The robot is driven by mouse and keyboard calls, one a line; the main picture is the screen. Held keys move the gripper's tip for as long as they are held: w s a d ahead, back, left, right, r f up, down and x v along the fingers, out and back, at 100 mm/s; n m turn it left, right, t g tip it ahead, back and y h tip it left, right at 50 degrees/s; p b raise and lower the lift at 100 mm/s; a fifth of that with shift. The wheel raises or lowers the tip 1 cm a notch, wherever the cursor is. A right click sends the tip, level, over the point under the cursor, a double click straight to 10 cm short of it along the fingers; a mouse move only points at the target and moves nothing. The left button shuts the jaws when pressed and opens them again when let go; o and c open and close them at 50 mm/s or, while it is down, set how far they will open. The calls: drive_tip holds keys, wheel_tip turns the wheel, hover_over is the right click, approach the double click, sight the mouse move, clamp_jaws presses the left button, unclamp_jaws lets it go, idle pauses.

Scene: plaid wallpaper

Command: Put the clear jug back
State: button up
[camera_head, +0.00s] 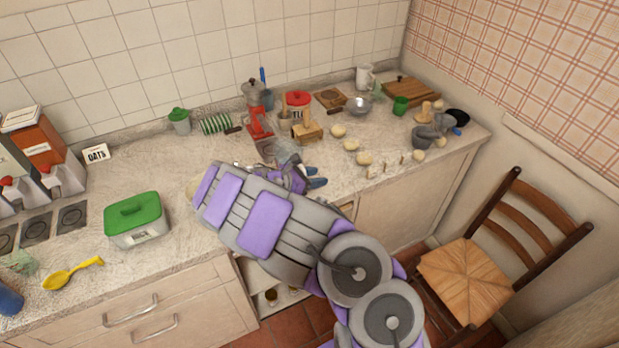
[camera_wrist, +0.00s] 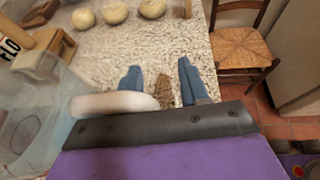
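The clear jug (camera_head: 288,152) is a see-through vessel on the counter just beyond my gripper (camera_head: 316,177), partly hidden by my arm. In the wrist view a large clear wall, apparently the jug (camera_wrist: 35,112), fills the left side, close beside my gripper (camera_wrist: 160,86). The blue fingers stand apart, with bare counter showing between their tips. A pale rounded piece (camera_wrist: 112,104) lies across the base of the left finger; I cannot tell whether it is the jug's handle. No grip on the jug is visible.
Several pale round lumps (camera_head: 365,158) lie right of my gripper on the counter (camera_head: 150,170). A green-lidded box (camera_head: 134,218) is at left. A chair (camera_head: 470,275) stands at right.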

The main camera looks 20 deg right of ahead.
drive_tip(key=p+v, duration=0.3)
drive_tip(key=v, duration=1.1)
drive_tip(key=s+d+r+m+g+y, duration=0.2)
drive_tip(key=s+d+r+m, duration=0.35)
drive_tip(key=s+r, duration=0.2)
drive_tip(key=s+d+r+m+g+y, duration=0.1)
drive_tip(key=s+d+r+m+g, duration=0.25)
drive_tip(key=s+r+m, duration=0.35)
drive_tip(key=s+a+m+t+y, duration=0.1)
drive_tip(key=s+a+m+y, duration=0.2)
drive_tip(key=s, duration=1)
drive_tip(key=s+a+f+m+y, duration=0.1)
drive_tip(key=s+a+m+y, duration=0.3)
drive_tip(key=s+a+y, duration=0.3)
drive_tip(key=s+a, duration=0.4)
drive_tip(key=s, duration=0.2)
drive_tip(key=shift+t, duration=0.35)
drive_tip(key=shift+w+d, duration=0.1)
drive_tip(key=shift+d, duration=0.1)
